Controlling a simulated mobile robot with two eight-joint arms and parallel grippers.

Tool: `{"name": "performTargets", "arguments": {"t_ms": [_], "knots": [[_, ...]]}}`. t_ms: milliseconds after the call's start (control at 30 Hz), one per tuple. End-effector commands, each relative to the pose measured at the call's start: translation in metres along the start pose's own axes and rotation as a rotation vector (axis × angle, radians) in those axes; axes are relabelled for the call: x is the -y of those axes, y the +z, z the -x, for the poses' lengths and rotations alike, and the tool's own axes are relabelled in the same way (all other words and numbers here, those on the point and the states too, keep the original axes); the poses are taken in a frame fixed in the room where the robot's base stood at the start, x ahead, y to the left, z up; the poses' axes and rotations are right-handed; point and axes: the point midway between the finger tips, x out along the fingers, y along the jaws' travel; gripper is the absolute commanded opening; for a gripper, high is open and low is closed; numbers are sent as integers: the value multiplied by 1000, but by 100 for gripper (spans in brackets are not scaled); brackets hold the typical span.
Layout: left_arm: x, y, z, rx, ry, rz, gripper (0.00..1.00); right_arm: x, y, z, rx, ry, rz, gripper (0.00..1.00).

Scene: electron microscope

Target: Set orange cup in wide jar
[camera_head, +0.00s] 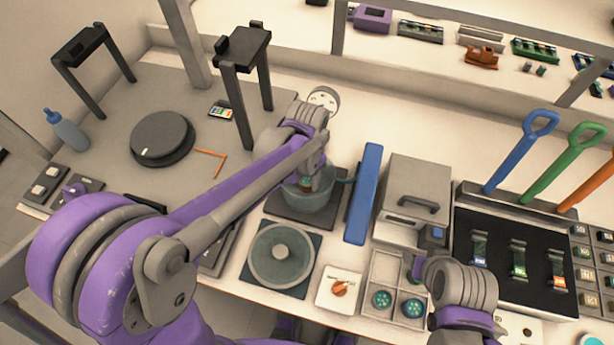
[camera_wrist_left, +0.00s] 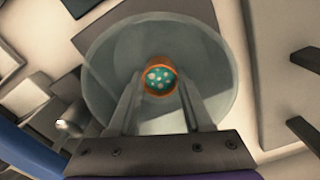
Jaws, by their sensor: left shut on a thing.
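The wide jar (camera_head: 308,200) is a translucent grey-teal vessel on a dark square pad at the middle of the bench. It also fills the middle of the left wrist view (camera_wrist_left: 105,70), with its round mouth facing the camera. My left gripper (camera_wrist_left: 160,92) points down into the jar's mouth and is shut on the orange cup (camera_wrist_left: 161,67). The cup has an orange rim and a teal, pale-dotted inside. Whether it touches the jar's floor, I cannot tell. My right gripper (camera_head: 420,270) is at the lower right near a compartment tray; its fingers are mostly hidden.
A blue bar (camera_head: 363,195) and a grey box with a handle (camera_head: 415,195) stand right of the jar. A round lidded vessel (camera_head: 281,257) sits in front. A compartment tray (camera_head: 372,271) holds teal dotted discs. A dark stand (camera_head: 244,90) rises behind left.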

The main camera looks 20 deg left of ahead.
Motion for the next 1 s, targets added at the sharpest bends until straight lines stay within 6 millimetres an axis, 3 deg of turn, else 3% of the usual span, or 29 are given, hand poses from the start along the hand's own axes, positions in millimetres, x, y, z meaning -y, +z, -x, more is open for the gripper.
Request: {"name": "performTargets", "arguments": {"t_ms": [700, 733, 900, 1000], "knots": [[0, 0, -8, 0, 0, 0, 0, 0, 4, -6, 2, 0, 0, 50], [0, 0, -8, 0, 0, 0, 51, 0, 4, -6, 2, 0, 0, 50], [0, 0, -8, 0, 0, 0, 82, 0, 4, -5, 2, 0, 0, 50], [0, 0, -8, 0, 0, 0, 84, 0, 4, -5, 2, 0, 0, 50]]}}
